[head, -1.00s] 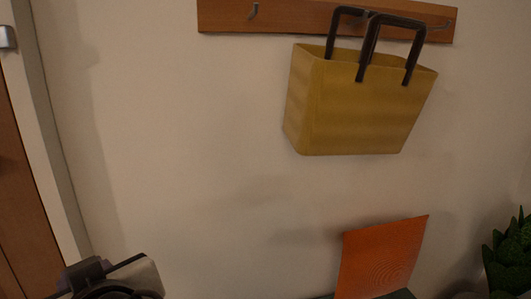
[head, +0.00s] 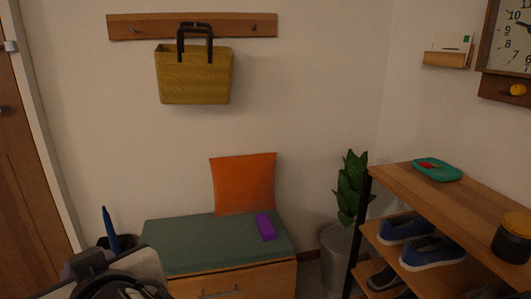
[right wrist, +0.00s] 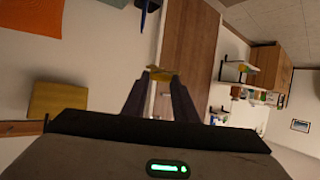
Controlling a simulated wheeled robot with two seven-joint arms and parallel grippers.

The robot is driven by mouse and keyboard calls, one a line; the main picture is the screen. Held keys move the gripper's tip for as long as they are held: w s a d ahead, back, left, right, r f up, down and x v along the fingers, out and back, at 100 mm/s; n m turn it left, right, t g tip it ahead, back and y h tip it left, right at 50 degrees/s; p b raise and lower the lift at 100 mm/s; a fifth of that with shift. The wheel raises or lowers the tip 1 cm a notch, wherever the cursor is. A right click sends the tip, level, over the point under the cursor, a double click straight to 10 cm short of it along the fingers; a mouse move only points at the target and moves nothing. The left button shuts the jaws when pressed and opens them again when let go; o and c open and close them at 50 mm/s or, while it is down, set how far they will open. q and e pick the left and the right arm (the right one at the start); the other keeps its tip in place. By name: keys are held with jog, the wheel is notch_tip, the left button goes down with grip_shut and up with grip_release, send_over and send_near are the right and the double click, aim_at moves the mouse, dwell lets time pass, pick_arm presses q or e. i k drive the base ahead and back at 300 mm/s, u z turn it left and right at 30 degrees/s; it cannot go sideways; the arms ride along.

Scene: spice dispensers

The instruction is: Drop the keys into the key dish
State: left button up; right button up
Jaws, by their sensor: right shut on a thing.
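My right gripper (right wrist: 161,80) is shut on a small yellow-gold thing (right wrist: 159,72) in the right wrist view. It appears to be the keys, but is too small to make out in detail. The teal dish (head: 449,175), which looks like the key dish, lies on top of the wooden shoe rack at the right of the head view. Something small and red lies in it. The dish is not seen in the right wrist view. Part of one of my arms shows at the lower left of the head view, without clear fingers. My left gripper's fingers are not seen.
A dark jar (head: 512,240) stands on the rack top (head: 400,182). Blue shoes (head: 405,228) sit below. A plant (head: 350,185) stands left of the rack. A cushioned bench (head: 190,245) holds an orange pillow (head: 243,182) and a purple case (head: 265,226). A yellow bag (head: 194,78) hangs above.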

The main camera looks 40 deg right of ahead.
aim_at(442, 171)
jog(key=k, duration=0.25)
jog(key=z, duration=1.8)
jog(key=i, duration=0.4)
